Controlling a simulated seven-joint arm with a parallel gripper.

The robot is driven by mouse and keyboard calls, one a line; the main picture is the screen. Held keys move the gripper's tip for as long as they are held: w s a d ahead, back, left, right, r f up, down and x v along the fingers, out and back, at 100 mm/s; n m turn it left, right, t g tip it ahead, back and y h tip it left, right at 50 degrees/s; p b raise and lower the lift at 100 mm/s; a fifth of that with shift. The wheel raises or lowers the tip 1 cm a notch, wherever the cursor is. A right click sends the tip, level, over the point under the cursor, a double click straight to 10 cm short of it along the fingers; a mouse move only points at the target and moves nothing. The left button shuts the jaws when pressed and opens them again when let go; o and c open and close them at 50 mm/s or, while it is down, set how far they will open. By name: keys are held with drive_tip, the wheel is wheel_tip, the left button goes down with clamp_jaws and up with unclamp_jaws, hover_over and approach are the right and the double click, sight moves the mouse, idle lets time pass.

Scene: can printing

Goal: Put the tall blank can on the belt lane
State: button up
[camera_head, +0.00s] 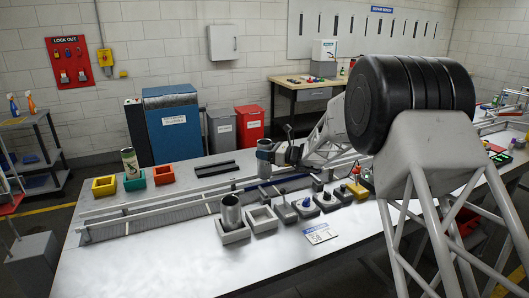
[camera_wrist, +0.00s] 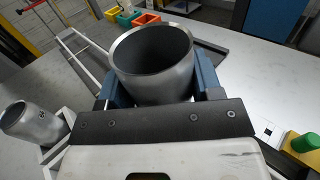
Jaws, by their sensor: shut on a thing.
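A plain silver-grey can (camera_head: 264,159) stands upright in my gripper (camera_head: 272,154), over the back side of the belt lane. In the wrist view the can's open top (camera_wrist: 152,50) sits between the blue fingers of my gripper (camera_wrist: 160,82), which are shut on its sides. I cannot tell whether its bottom touches anything. The grey belt lane (camera_head: 150,222) with its metal rails runs along the table.
A black rail piece (camera_head: 216,169) lies behind the lane.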

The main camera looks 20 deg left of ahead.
drive_tip(key=shift+f, duration=0.6)
idle(0.3)
drive_tip(key=o, duration=0.9)
drive_tip(key=shift+r, duration=0.15)
drive_tip(key=d, duration=0.8)
drive_tip(key=d+r, duration=0.1)
drive_tip(key=d, duration=0.3)
drive_tip(key=shift+s, duration=0.1)
idle(0.4)
